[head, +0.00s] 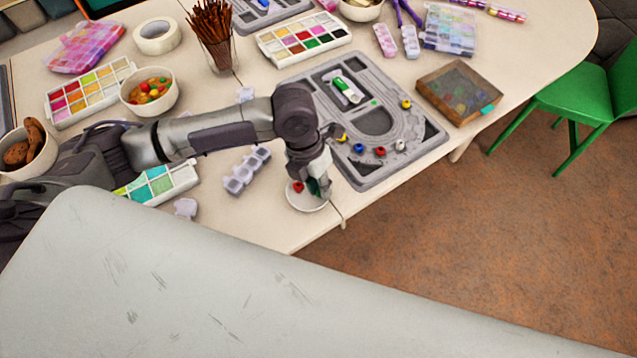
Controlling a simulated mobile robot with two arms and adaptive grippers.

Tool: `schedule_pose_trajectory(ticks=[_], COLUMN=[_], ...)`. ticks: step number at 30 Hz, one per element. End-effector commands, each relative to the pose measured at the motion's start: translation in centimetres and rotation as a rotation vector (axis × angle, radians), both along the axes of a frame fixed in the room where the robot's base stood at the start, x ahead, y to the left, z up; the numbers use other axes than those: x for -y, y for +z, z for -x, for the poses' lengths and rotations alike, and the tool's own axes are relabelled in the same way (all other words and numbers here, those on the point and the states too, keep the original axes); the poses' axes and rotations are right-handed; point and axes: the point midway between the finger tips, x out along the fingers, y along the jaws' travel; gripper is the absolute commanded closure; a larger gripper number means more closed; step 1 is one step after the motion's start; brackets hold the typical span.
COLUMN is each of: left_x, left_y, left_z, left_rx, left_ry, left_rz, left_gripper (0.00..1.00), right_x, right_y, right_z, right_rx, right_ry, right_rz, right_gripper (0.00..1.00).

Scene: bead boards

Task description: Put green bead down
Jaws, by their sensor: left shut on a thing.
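My left gripper (318,187) is pointing down over a small white dish (305,204) near the table's front edge. It is shut on the green bead (313,186), of which only a bit of green shows between the fingers. A red bead (298,187) is in the dish, just left of the fingers. The grey bead board (428,138) lies behind and to the right, with yellow, blue, red and white beads along its curved groove. A green-and-white item (347,90) lies in one of its hollows. My right gripper is out of view.
A wooden box with a clear lid (459,92) stands right of the board. A pale purple bead tray (246,170) lies left of the gripper. Paint sets, bowls and a tape roll (157,36) crowd the back and left. The front table edge is close.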

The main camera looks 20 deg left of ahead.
Motion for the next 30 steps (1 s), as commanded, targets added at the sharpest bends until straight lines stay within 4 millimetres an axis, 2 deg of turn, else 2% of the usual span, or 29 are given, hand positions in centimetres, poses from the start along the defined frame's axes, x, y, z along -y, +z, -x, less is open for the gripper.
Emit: schedule_pose_trajectory(ticks=[9,10,11,23,26,30], left_x=[0.0,0.0,0.0,0.0,-0.1,-0.6], left_y=[-0.7,-0.6,-0.6,-0.4,0.5,3.0], left_z=[0.0,0.0,0.0,0.0,-0.1,-0.3], left_rx=[-0.001,-0.001,-0.001,0.000,0.001,0.006], left_ry=[0.000,0.000,0.001,0.000,0.000,-0.001], left_rz=[-0.001,-0.001,-0.001,0.000,0.000,-0.001], left_gripper=[0.91,0.73,0.68,0.67,0.67,0.67], right_x=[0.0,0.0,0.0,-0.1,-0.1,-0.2], right_y=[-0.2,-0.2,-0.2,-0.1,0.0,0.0], right_z=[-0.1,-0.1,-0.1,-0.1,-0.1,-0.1], right_rx=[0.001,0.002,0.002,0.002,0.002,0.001], right_ry=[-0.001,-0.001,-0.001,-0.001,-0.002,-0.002], right_rz=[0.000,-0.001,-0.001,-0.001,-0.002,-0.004], right_gripper=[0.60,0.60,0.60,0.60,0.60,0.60])
